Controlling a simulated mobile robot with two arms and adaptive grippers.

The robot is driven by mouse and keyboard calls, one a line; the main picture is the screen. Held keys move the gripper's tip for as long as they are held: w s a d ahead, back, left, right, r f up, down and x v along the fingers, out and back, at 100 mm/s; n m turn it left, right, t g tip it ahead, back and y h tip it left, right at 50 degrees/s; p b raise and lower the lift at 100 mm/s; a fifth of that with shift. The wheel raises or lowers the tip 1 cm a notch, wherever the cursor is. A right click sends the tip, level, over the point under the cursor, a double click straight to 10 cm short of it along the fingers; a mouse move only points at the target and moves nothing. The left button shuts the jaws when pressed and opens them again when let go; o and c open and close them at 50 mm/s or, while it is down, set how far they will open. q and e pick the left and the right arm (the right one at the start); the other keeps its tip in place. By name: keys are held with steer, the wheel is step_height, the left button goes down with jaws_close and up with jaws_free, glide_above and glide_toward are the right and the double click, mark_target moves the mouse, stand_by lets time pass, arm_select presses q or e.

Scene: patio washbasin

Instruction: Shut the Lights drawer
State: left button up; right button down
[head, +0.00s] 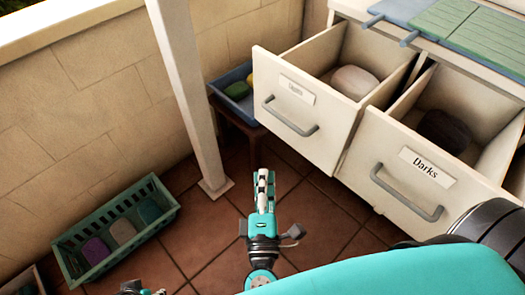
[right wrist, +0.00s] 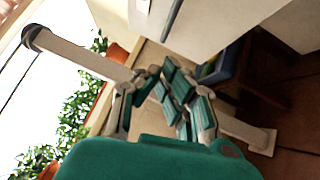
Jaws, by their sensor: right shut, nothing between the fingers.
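The Lights drawer (head: 275,118) stands pulled open from the cabinet in the head view, its small label blurred. It has a grey bar handle (head: 290,120) and holds a pale rounded bundle (head: 354,82). My right gripper (head: 263,180) is shut and empty, below and left of the drawer front in the picture, apart from it. In the right wrist view its fingers (right wrist: 176,92) show close together, with a pale drawer front (right wrist: 215,22) and handle beyond them. A small part of what looks like my left gripper (head: 138,289) shows at the bottom edge; its fingers are not clear.
The Darks drawer (head: 402,190) is also open, right of the Lights drawer, with a dark bundle (head: 445,130) inside. A white post (head: 190,90) stands left. A blue tray (head: 233,82) on a low stand is behind it. A green basket (head: 72,258) sits on the tiled floor.

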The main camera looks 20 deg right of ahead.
mark_target(300, 116)
arm_select(q)
step_height(300, 116, down, 7)
steer(key=p, duration=0.1)
steer(key=shift+r+p, duration=0.2)
steer(key=shift+p, duration=0.2)
arm_select(e)
steer(key=shift+s+d+x, duration=0.2)
steer(key=shift+d+x, duration=0.2)
steer(key=shift+x, duration=1.65)
steer(key=shift+s+d+x, duration=0.15)
steer(key=shift+d+x, duration=0.3)
steer(key=shift+x, duration=1.6)
steer(key=shift+s+d+x, duration=0.2)
steer(key=shift+d+x, duration=0.2)
steer(key=shift+x, duration=1.65)
arm_select(q)
steer(key=shift+d, duration=0.1)
arm_select(e)
steer(key=shift+r, duration=0.1)
